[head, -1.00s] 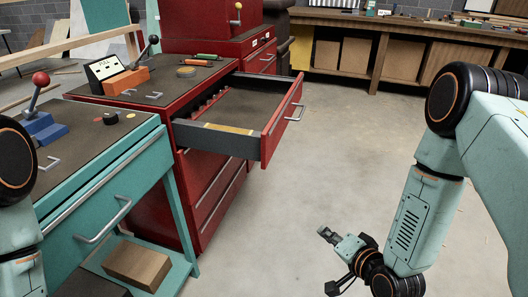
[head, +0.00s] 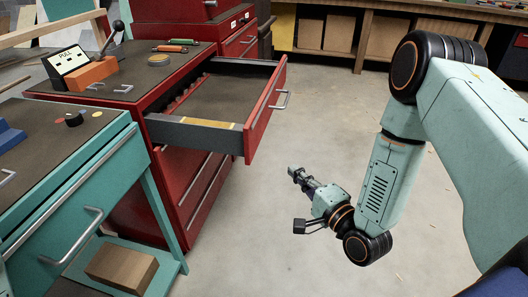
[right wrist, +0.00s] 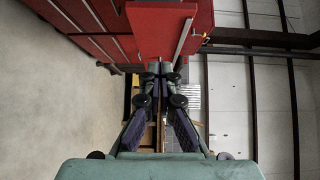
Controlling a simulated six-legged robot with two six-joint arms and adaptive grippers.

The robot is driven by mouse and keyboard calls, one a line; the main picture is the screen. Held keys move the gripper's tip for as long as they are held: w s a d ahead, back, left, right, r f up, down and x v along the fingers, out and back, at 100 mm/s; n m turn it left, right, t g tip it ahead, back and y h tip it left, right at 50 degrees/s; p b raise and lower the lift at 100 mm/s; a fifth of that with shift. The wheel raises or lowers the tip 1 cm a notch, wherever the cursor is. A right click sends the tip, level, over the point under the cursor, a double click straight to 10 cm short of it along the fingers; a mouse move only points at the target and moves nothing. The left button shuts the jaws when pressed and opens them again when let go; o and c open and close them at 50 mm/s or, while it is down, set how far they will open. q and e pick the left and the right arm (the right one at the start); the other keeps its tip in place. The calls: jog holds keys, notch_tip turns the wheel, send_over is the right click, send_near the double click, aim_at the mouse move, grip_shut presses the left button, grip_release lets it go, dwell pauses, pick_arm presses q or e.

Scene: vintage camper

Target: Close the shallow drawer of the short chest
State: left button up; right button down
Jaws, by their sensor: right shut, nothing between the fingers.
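The short red chest (head: 150,98) stands at left of centre in the head view. Its shallow top drawer (head: 195,134) is pulled well out to the right, with its dark inside showing. The red drawer front (head: 262,118) carries a silver handle (head: 283,100). My right gripper (head: 294,173) is shut and empty, in free air to the right of and lower in the picture than the drawer front. In the right wrist view its fingers (right wrist: 159,72) come together, with the red drawer front (right wrist: 162,30) beyond them. I see no contact. My left gripper is out of view.
A teal bench (head: 85,185) with a drawer and handle stands at the near left, a cardboard-brown box (head: 120,267) on its lower shelf. A lever device with a PULL sign (head: 73,58) sits on the chest top. Open concrete floor (head: 330,130) lies right of the drawer.

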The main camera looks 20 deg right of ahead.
jog(key=b, duration=0.3)
send_near(252, 143)
jog(key=w, duration=0.5)
jog(key=shift+w+a, duration=0.4)
jog(key=shift+a, duration=0.15)
jog(key=shift+w, duration=0.15)
